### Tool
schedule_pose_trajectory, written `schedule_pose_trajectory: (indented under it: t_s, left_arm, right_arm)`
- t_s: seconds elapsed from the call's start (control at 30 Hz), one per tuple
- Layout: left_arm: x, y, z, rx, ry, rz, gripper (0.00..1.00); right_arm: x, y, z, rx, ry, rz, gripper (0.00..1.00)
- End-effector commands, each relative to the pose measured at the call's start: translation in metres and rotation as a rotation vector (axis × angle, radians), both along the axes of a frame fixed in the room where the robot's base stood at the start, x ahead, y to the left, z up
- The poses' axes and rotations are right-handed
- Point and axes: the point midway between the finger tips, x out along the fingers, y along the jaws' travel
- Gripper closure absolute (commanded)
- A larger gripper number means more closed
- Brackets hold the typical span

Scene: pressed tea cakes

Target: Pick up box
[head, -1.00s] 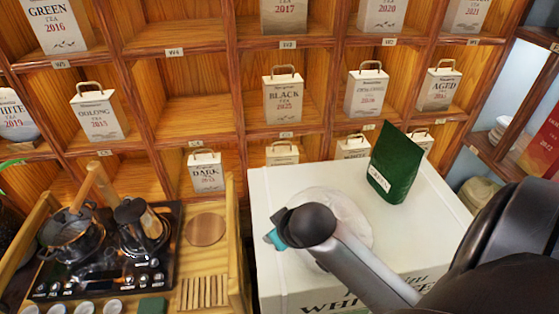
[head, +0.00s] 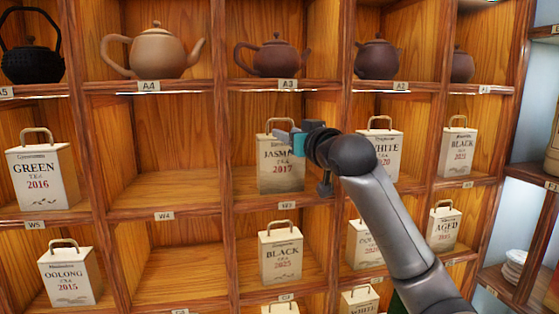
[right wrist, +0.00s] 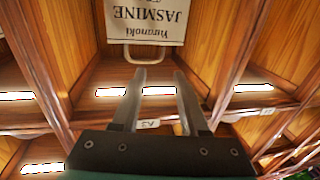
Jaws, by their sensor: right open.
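The white Jasmine 2017 tea box (head: 271,181) stands upright in compartment W3 of the wooden shelf, its handle on top. My right gripper (head: 286,136) is in front of its upper part, hiding some of the label and handle. In the right wrist view the Jasmine box (right wrist: 150,20) appears upside down at the top. There the two fingers of my right gripper (right wrist: 160,73) are apart with nothing between them. The left finger's tip lies close to the handle; I cannot tell whether they touch. My left gripper is not in view.
The White 2020 box (head: 388,152) stands right of my gripper, partly behind my arm. The Green 2016 box (head: 40,180) is far left; compartment W4 (head: 163,190) is empty. Teapots, including a brown one (head: 277,58), fill the row above.

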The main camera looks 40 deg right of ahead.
Motion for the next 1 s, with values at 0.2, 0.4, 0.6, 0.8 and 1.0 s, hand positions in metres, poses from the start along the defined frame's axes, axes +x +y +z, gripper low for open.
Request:
schedule_pose_trajectory:
  t_s: [0.2,0.4,0.6,0.8,1.0]
  left_arm:
    - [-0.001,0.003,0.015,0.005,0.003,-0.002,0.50]
    - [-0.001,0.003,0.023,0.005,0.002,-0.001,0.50]
    - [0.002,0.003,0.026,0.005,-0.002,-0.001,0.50]
    - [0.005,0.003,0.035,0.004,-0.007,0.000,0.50]
    - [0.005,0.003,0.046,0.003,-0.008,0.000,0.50]
  right_arm:
    - [0.032,-0.010,0.002,0.003,0.001,-0.001,0.56]
    - [0.054,-0.017,0.001,0.001,0.001,0.000,0.56]
    - [0.063,-0.019,-0.001,-0.002,0.001,0.000,0.56]
    - [0.078,-0.022,-0.005,0.002,0.005,0.000,0.56]
    - [0.100,-0.026,-0.010,0.002,0.002,0.000,0.56]
